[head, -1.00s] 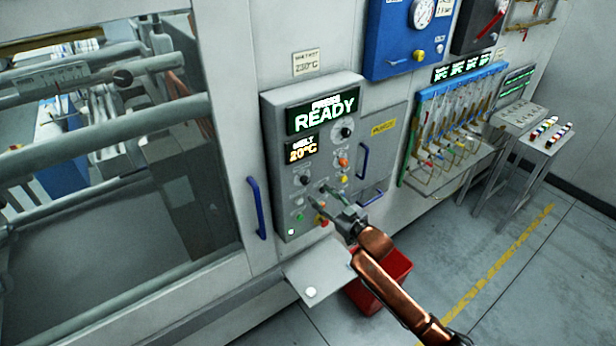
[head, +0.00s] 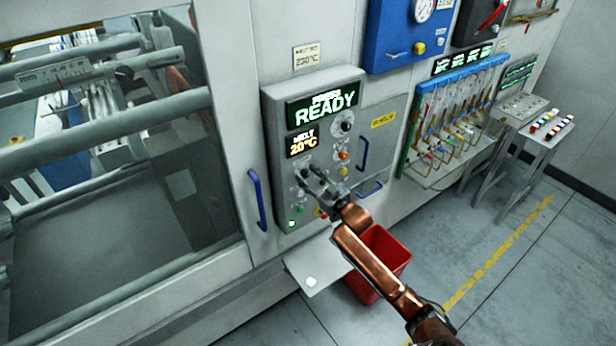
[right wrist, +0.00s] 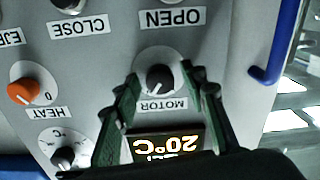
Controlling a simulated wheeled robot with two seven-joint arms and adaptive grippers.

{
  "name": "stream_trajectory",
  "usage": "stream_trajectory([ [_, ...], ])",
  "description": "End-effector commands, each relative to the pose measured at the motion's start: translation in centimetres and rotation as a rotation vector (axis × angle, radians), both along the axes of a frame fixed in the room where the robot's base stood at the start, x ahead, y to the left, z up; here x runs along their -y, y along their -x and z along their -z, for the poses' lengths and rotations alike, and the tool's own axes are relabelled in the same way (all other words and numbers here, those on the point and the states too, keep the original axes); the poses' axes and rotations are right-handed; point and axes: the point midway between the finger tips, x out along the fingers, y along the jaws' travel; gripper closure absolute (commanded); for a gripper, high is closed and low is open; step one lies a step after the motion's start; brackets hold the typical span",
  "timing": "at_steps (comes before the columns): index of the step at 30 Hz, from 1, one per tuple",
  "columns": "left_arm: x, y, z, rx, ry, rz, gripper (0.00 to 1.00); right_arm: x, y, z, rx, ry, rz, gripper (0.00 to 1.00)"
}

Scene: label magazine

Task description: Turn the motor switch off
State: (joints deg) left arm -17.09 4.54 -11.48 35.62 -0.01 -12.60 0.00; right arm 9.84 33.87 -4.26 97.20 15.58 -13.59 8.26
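The motor switch (right wrist: 160,77) is a round black knob on the grey control panel, above a MOTOR label (right wrist: 166,104) that reads upside down in the right wrist view. My right gripper (right wrist: 159,72) is open, with its green fingers on either side of the knob. Whether they touch it, I cannot tell. In the head view my right gripper (head: 312,180) is at the panel's left-middle and hides part of the knob area. The panel (head: 278,120) display reads READY, with a melt reading of 20°C. My left gripper is not in view.
An orange HEAT knob (right wrist: 24,92) and a temperature dial (right wrist: 64,157) lie close by on the panel. A blue handle (head: 257,200) is left of the panel. A grey shelf (head: 318,268) and a red bin (head: 388,255) are below.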

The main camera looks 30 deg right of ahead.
Motion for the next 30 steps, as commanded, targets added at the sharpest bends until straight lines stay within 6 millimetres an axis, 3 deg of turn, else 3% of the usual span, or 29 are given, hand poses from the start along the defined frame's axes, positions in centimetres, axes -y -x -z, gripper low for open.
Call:
stream_trajectory([
  [16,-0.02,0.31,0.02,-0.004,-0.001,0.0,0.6,0.01,0.03,0.0,0.0,0.0,0.0,1.0],
  [30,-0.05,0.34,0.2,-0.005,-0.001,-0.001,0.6,0.01,0.02,0.04,0.009,0.121,0.0,1.0],
])
